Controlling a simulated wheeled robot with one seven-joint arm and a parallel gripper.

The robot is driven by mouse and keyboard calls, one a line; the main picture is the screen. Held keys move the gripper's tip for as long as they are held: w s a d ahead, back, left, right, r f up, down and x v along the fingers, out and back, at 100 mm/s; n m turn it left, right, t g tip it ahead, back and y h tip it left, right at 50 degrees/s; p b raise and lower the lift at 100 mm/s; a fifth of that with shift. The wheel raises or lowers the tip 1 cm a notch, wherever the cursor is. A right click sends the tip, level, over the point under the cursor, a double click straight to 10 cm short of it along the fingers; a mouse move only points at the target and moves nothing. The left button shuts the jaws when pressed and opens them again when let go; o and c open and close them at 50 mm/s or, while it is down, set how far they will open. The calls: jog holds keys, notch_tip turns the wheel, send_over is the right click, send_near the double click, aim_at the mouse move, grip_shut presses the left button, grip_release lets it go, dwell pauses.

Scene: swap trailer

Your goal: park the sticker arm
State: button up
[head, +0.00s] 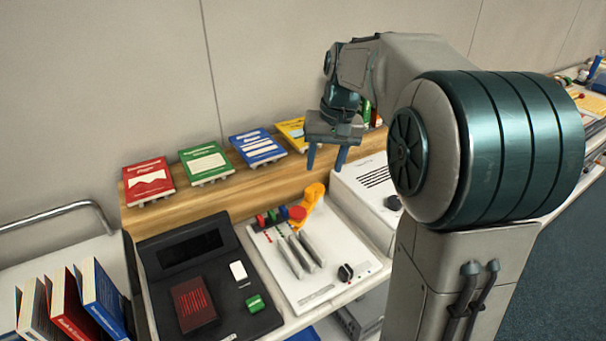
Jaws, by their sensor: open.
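My gripper (326,160) hangs with its two blue fingers pointing down and apart, open, with nothing seen between them. It is above the area where the wooden ledge meets the white box. An orange curved piece (313,197) stands at the back of a white panel (335,283), below and slightly left of the fingers in the picture, and apart from them. It may be the sticker arm; I cannot tell for sure. A red round knob (297,213) is beside its lower end, and small coloured blocks sit to its left.
Red, green, blue and yellow booklets stand along the wooden ledge (225,192). A black device (165,255) with a red-marked pad is left of the panel. A white box (350,190) stands right of it. Books (105,300) stand at lower left. My arm hides the right side.

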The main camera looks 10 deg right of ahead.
send_near(311, 190)
jog(key=shift+g+y, duration=0.3)
jog(key=shift+y, duration=0.1)
jog(key=x, duration=0.9)
jog(key=shift+w+d, duration=0.3)
jog(key=shift+w, duration=0.05)
